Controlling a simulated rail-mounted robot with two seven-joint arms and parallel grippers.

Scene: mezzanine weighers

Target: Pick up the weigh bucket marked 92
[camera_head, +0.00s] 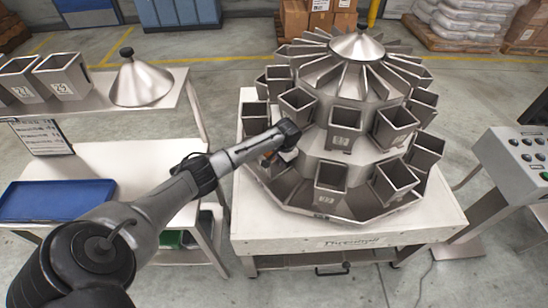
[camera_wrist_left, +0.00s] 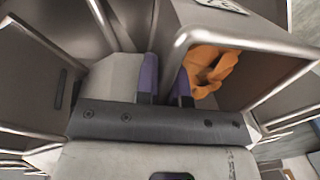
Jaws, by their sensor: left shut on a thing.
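My left gripper (camera_head: 280,148) is at the left side of the round steel weigher (camera_head: 370,85), among its buckets. In the left wrist view its two purple fingers (camera_wrist_left: 168,82) are shut on the wall of a steel weigh bucket (camera_wrist_left: 255,30). Crumpled orange stuff (camera_wrist_left: 208,70) lies inside that bucket. A marking plate shows at the top edge, too cut off to read. In the head view my wrist hides most of this bucket. I cannot tell whether it is the one marked 92. My right gripper is not in view.
Other steel buckets (camera_head: 331,177) crowd around the held one. A control panel (camera_head: 520,155) stands at right.

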